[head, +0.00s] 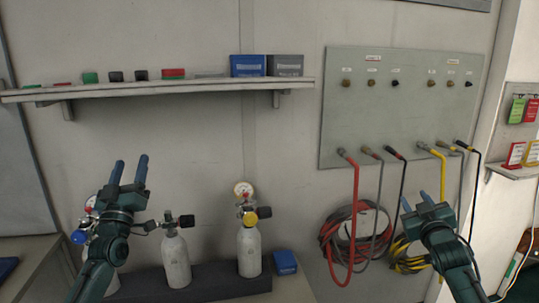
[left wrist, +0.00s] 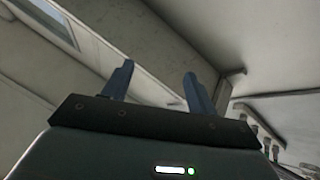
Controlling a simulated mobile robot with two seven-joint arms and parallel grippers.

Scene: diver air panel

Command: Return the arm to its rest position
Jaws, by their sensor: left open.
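My left gripper (head: 130,170) is raised in front of the wall at the left in the head view, with its blue fingers pointing up. It is open and empty. In the left wrist view its two fingers (left wrist: 157,85) stand apart with nothing between them. My right gripper (head: 423,200) is at the lower right of the head view, in front of the hoses below the panel. Its blue fingers stand apart with nothing visible between them.
Cylinders, including one with a gauge (head: 249,250), stand low behind my left arm. A shelf (head: 200,88) with small boxes runs above it. The grey panel (head: 400,110) carries red, black and yellow hoses. A blue box (head: 285,262) sits right of the cylinders.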

